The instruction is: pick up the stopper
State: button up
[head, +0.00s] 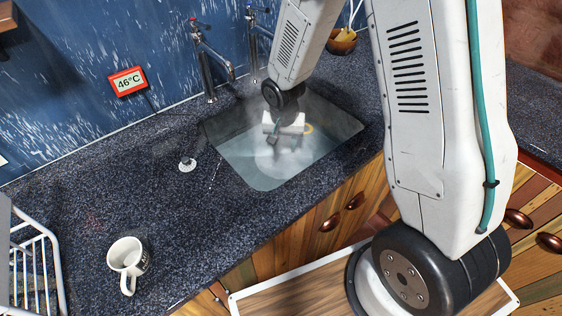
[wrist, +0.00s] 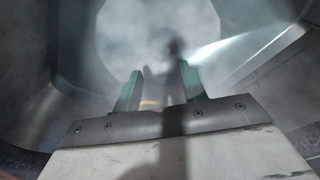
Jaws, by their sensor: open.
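A small pale disc with a dark knob, which looks like the stopper (head: 187,165), lies on the dark counter left of the sink in the head view. It does not show in the wrist view. My gripper (head: 274,140) reaches down into the sink (head: 238,172), to the right of the disc and well apart from it. In the wrist view my gripper (wrist: 158,75) has its two greenish fingers apart with nothing seen between the tips. Haze blurs the sink floor, and my arm hides part of the sink.
Part of a yellow ring (head: 308,128) shows in the sink beside my gripper. Two taps (head: 208,70) stand behind the sink. A white mug (head: 126,262) and a wire rack (head: 38,265) are at the left. A red-framed 46°C display (head: 128,81) is at the wall.

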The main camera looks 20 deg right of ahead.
aim_at(282, 157)
jog(key=f, duration=0.2)
jog(key=w+f, duration=0.1)
jog(key=f, duration=0.4)
jog(key=shift+w+f, duration=0.35)
jog(key=shift+f, duration=0.05)
jog(key=shift+c, duration=0.3)
grip_shut()
